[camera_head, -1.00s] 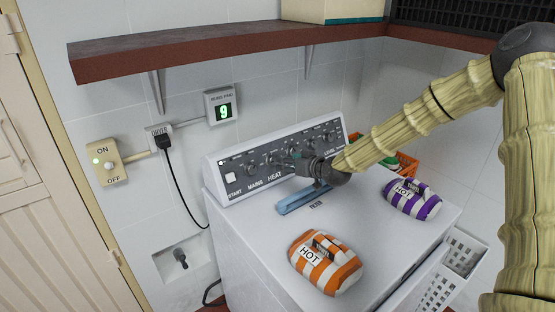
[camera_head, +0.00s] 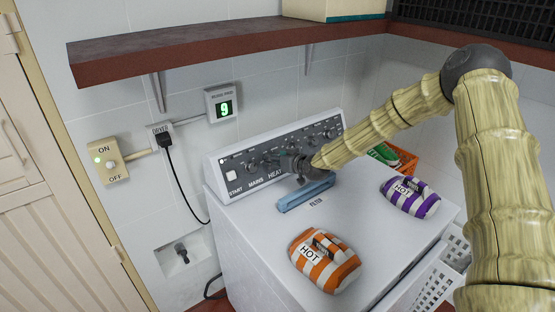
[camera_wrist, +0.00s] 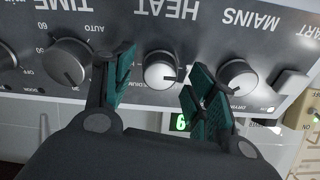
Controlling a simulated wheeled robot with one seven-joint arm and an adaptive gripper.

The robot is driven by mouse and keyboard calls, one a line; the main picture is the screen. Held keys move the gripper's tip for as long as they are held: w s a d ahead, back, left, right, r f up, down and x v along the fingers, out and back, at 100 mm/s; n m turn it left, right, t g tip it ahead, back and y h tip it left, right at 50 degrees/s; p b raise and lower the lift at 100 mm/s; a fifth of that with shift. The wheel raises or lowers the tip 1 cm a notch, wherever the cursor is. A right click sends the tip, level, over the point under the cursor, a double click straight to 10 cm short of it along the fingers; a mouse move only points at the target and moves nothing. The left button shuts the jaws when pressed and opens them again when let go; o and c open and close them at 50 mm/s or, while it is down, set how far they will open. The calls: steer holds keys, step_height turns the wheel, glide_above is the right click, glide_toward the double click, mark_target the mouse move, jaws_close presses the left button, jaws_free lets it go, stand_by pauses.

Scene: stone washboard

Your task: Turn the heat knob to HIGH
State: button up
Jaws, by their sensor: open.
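The dryer's dark control panel (camera_head: 237,177) carries a row of knobs. In the wrist view, which shows the panel upside down, the silver heat knob (camera_wrist: 160,66) sits by the HEAT label, with its pointer mark toward the picture's lower right. My gripper (camera_wrist: 161,80) is open, its two green-padded fingers on either side of this knob, with visible gaps. In the head view my gripper (camera_head: 287,161) is at the panel's front and partly hides the knobs there. I cannot read the heat setting.
The mains knob (camera_wrist: 237,76) is close beside one finger, and the time knob (camera_wrist: 68,62) beside the other. An orange-striped HOT bag (camera_head: 322,270) and a purple-striped one (camera_head: 408,198) lie on the dryer top. A shelf (camera_head: 230,48) overhangs.

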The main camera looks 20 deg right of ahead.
steer(key=shift+w+a+f, duration=0.1)
steer(key=shift+w+f, duration=0.05)
steer(key=c, duration=1)
steer(key=shift+c, duration=0.2)
